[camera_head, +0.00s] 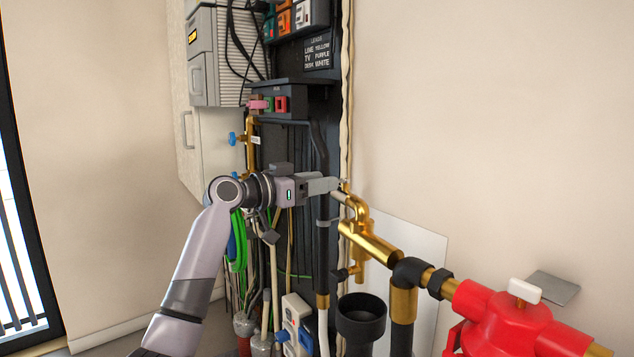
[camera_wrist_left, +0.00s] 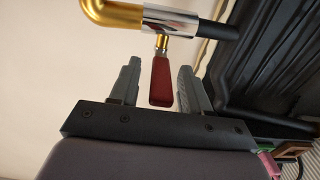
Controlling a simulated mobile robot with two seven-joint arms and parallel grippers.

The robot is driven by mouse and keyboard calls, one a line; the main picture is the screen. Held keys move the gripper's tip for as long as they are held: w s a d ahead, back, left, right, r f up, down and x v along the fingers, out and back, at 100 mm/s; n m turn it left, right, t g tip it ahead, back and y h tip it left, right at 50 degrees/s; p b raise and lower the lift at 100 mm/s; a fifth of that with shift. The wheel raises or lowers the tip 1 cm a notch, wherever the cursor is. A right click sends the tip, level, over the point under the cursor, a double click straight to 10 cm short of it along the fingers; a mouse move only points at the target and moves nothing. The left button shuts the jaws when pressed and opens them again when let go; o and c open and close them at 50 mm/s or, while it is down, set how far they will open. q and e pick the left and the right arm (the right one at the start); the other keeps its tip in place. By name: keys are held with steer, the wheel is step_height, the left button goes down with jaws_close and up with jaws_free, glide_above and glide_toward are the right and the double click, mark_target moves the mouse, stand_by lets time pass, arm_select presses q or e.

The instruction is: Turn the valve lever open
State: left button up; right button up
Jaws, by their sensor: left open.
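The red valve lever (camera_wrist_left: 161,82) hangs from a short brass stem under a silver pipe section (camera_wrist_left: 185,23) in the left wrist view. My left gripper (camera_wrist_left: 160,68) is open, with one finger on each side of the lever. A gap shows between the lever and each finger. In the head view my left gripper (camera_head: 338,184) reaches from the left to the upper end of the brass pipework (camera_head: 358,210). The lever cannot be made out there. My right gripper is not in view.
A red valve body (camera_head: 505,325) with a white handle (camera_head: 524,290) stands at the lower right. A dark panel with cables (camera_head: 290,152) is behind my arm. A black cup-like fitting (camera_head: 361,318) is below. The wall (camera_head: 480,120) to the right is bare.

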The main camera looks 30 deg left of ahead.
arm_select(q)
jaws_close()
